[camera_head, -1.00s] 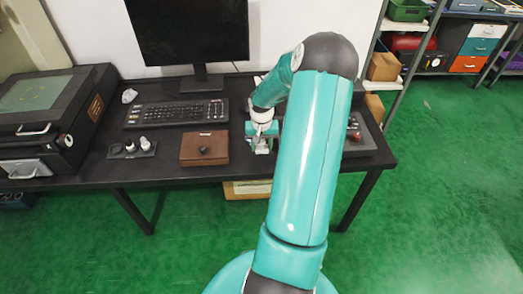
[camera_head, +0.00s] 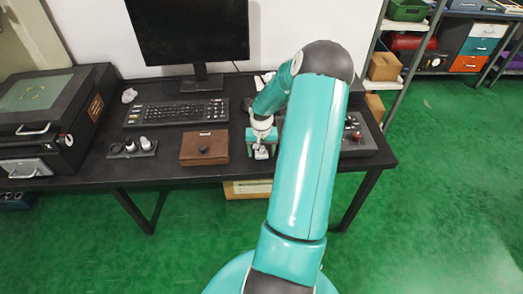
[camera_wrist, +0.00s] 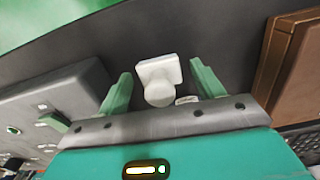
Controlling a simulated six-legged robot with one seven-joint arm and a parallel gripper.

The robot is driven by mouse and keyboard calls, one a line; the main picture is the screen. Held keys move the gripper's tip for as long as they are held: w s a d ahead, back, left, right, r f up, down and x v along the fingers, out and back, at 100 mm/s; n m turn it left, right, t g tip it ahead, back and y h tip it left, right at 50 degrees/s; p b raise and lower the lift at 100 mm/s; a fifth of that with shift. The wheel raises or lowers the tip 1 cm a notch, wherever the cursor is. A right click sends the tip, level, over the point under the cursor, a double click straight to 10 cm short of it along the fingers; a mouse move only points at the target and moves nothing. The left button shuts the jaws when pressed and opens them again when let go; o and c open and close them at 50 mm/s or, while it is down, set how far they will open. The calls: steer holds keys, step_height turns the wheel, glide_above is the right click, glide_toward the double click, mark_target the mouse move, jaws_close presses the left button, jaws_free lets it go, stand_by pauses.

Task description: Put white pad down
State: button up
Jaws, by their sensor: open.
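The white pad (camera_wrist: 160,78) has a square plate and a rounded knob. In the wrist view it is on the dark table, between the two green fingers of my gripper (camera_wrist: 160,88). The fingers are apart, with a gap on each side of the pad. In the head view my gripper (camera_head: 262,147) is low over the table near its front edge, right of the brown box, and the white pad (camera_head: 261,154) shows just below it.
A brown box (camera_head: 204,148) with a dark knob is close on the left. A grey device (camera_head: 358,140) with red buttons is on the right. Small round parts on a holder (camera_head: 132,150), a keyboard (camera_head: 177,113) and a monitor (camera_head: 190,32) are further left and back.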

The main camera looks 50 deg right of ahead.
step_height(320, 180, up, 12)
steer(key=shift+r, duration=0.2)
stand_by(0.4)
steer(key=w+a+r+n+t+h, duration=0.1)
steer(key=w+a+r+n, duration=0.15)
steer(key=a+r, duration=0.75)
steer(key=w+a+r+n+t+h, duration=0.1)
steer(key=a+r+n+h, duration=0.15)
steer(key=a+r, duration=0.75)
steer(key=s+a+r+n+t+y, duration=0.1)
steer(key=s+a, duration=0.4)
steer(key=a, duration=0.5)
steer(key=s+a+r+n+t+y, duration=0.2)
steer(key=s+a+n, duration=0.2)
steer(key=a, duration=0.7)
steer(key=shift+s+a+t, duration=0.25)
steer(key=shift+s+t, duration=0.05)
steer(key=shift+s, duration=0.8)
steer(key=shift+y, duration=0.25)
